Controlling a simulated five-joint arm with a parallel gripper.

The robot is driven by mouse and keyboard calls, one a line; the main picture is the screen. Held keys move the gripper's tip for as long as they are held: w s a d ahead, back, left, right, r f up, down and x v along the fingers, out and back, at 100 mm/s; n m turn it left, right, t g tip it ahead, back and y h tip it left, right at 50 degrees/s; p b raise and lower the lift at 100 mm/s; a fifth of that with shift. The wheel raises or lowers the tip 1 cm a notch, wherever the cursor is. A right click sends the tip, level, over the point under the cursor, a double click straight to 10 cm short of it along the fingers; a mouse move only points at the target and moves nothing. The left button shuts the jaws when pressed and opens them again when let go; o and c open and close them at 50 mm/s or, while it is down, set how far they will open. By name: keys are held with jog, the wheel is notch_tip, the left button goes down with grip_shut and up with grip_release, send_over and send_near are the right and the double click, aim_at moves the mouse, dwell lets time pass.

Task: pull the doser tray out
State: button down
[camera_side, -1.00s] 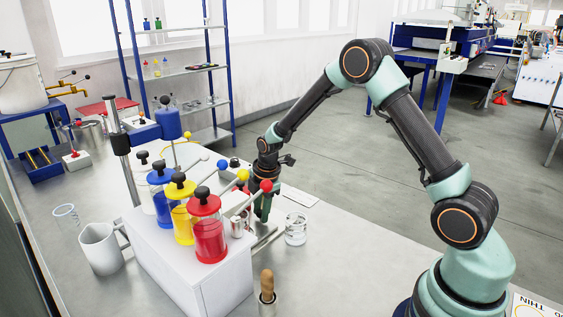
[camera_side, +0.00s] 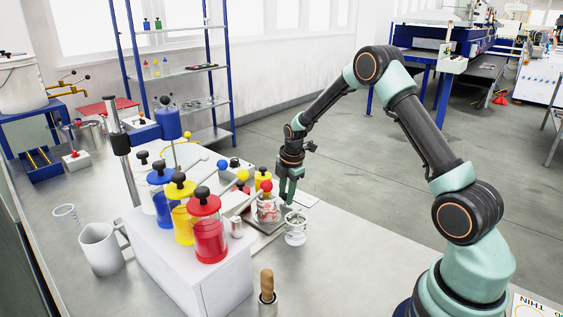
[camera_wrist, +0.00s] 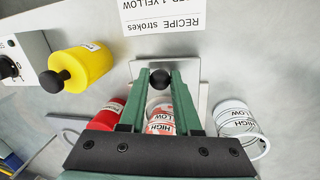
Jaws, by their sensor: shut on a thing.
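The doser tray (camera_side: 257,222) is a flat grey plate that reaches out from the white dispenser (camera_side: 222,278) at its right side. A clear cup with red contents (camera_side: 268,211) stands on it. My gripper (camera_side: 287,200) is at the tray's outer end. In the wrist view the black knob (camera_wrist: 160,79) sits between my gripper's green fingers (camera_wrist: 160,90), which are shut on it. The tray's bare end (camera_wrist: 190,72) shows around the knob. The cup (camera_wrist: 165,118), marked HIGH and LOW, is partly hidden behind the gripper's body.
A second clear cup (camera_side: 296,229) stands close beside the tray; it also shows in the wrist view (camera_wrist: 240,122). A yellow bottle (camera_wrist: 88,66) and a recipe card (camera_wrist: 165,14) lie near. A wooden-handled tool (camera_side: 267,285) stands in front. The table to the right is clear.

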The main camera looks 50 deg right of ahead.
jog(key=c, duration=0.6)
grip_release()
jog(key=shift+c, duration=0.2)
notch_tip(320, 180, up, 12)
jog(key=s, duration=0.2)
jog(key=shift+a, duration=0.4)
jog(key=shift+s, duration=0.1)
jog(key=s+a+r+m+t, duration=0.2)
jog(key=s+a+r+m, duration=0.6)
jog(key=a+r, duration=0.1)
jog(key=s+a+r+m+t, duration=0.1)
jog(key=s+a+m, duration=0.5)
jog(key=s, duration=0.4)
jog(key=shift+m+t+y, duration=0.3)
jog(key=shift+m, duration=0.6)
